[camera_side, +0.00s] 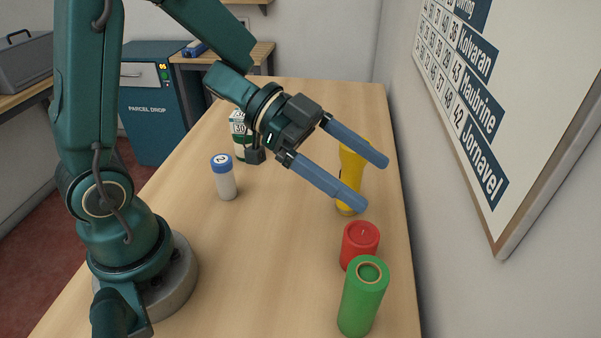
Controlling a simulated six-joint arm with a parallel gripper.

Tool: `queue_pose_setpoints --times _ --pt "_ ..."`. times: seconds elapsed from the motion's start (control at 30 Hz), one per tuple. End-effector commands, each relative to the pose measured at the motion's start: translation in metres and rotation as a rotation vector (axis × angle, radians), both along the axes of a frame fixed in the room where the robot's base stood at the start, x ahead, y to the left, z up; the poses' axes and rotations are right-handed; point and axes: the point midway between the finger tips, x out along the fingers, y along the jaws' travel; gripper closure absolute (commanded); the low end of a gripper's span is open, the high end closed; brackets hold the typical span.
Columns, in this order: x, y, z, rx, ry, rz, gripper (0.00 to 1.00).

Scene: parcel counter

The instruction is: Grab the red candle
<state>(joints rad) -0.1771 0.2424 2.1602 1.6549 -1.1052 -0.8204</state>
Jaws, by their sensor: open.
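The red candle (359,247) is a short red cylinder with a wick on top. It stands upright near the right edge of the counter, and its lower front is partly hidden by a green cylinder. My gripper (376,183) is open, with its two long blue fingers apart and nothing held between them. The gripper is above the counter, higher in the picture than the candle and apart from it. The fingers point toward the lower right.
The green cylinder (361,305) stands in front of the red candle. A yellow object (350,180) stands behind the fingers, partly hidden. A white bottle with a blue cap (224,180) and a green-white carton (239,130) stand farther left. A wall rises right of the counter (270,260), whose middle is clear.

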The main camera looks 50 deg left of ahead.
Motion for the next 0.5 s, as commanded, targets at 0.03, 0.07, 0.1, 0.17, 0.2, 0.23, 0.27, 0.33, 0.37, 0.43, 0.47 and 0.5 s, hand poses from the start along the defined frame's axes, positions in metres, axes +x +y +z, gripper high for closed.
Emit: queue_pose_setpoints --times 0.03,0.07,0.1,0.17,0.2,0.23,0.27,0.33,0.37,0.43,0.47,0.5 --pt "-0.001 0.0 -0.014 -0.002 0.013 0.003 0.0" --pt "-0.001 0.0 -0.021 -0.003 0.014 0.003 0.0" --pt "-0.001 0.0 -0.03 -0.004 0.015 0.004 0.0" --pt "-0.001 0.0 -0.045 -0.003 0.015 0.005 0.0" --pt "0.0 0.0 -0.056 -0.004 0.016 0.006 0.0" --pt "-0.001 0.0 -0.064 -0.003 0.016 0.006 0.0" --pt "-0.001 0.0 -0.071 -0.003 0.015 0.006 0.0" --pt "-0.001 0.0 -0.087 -0.002 0.012 0.005 0.0" --pt "-0.001 0.0 -0.093 -0.002 0.01 0.004 0.0" --pt "0.0 0.0 -0.105 -0.002 0.006 0.005 0.0" --pt "0.0 0.0 -0.109 -0.001 0.005 0.004 0.0" --pt "0.0 0.0 -0.113 -0.001 0.004 0.005 0.0"
